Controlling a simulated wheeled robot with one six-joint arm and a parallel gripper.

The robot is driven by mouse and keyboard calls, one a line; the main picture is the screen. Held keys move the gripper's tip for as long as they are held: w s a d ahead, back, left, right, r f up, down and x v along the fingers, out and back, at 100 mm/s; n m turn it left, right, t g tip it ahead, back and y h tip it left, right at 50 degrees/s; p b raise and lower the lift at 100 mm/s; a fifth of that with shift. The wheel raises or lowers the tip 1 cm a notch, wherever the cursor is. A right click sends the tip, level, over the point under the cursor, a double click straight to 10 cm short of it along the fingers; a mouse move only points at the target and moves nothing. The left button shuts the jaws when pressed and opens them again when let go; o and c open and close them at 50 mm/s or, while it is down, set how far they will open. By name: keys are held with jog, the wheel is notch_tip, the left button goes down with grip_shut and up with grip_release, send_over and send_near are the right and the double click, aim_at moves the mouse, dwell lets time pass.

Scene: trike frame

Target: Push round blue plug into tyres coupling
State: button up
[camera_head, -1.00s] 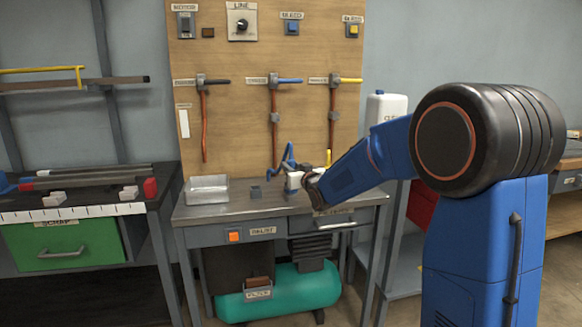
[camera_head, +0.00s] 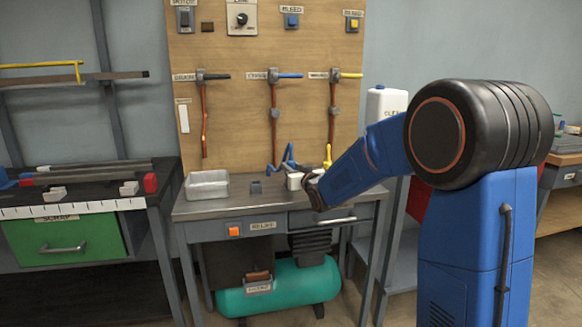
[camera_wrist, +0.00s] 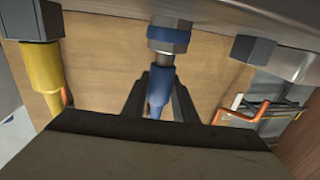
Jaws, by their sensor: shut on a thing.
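In the wrist view the round blue plug (camera_wrist: 160,85) stands between the two dark fingers of my gripper (camera_wrist: 160,100), which is shut on it. Its narrow metal nose points at the blue-banded metal coupling (camera_wrist: 168,38) and meets its mouth. A short length of nose shows between them; I cannot tell how deep it sits. The plug and coupling look roughly in line. In the head view my gripper (camera_head: 308,186) is over the right part of the bench top, and a blue hose (camera_head: 285,160) shows just behind it. My arm hides the plug there.
A yellow plug (camera_wrist: 42,68) sits at a coupling to the left in the wrist view; a grey hexagonal fitting (camera_wrist: 252,48) is to the right. A metal tray (camera_head: 207,186) and a small grey block (camera_head: 256,187) stand on the bench (camera_head: 225,207). A white canister (camera_head: 385,103) is behind my arm.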

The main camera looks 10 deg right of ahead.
jog(key=shift+f, duration=0.75)
jog(key=o, duration=1.1)
jog(key=shift+o, duration=0.2)
jog(key=s+d, duration=0.3)
jog(key=s, duration=1.4)
jog(key=shift+d, duration=0.2)
jog(key=s+d+f+g+h, duration=0.1)
jog(key=s+f+g, duration=0.2)
jog(key=s, duration=1)
jog(key=s+d+f+m+g+h, duration=0.1)
jog(key=s+f+g, duration=0.3)
jog(key=s, duration=0.9)
jog(key=s+d+f+m+g+h, duration=0.1)
jog(key=s+f+g, duration=0.3)
jog(key=s, duration=0.9)
jog(key=shift+s+d+g, duration=0.3)
jog(key=shift+s+g, duration=0.1)
jog(key=shift+g, duration=0.5)
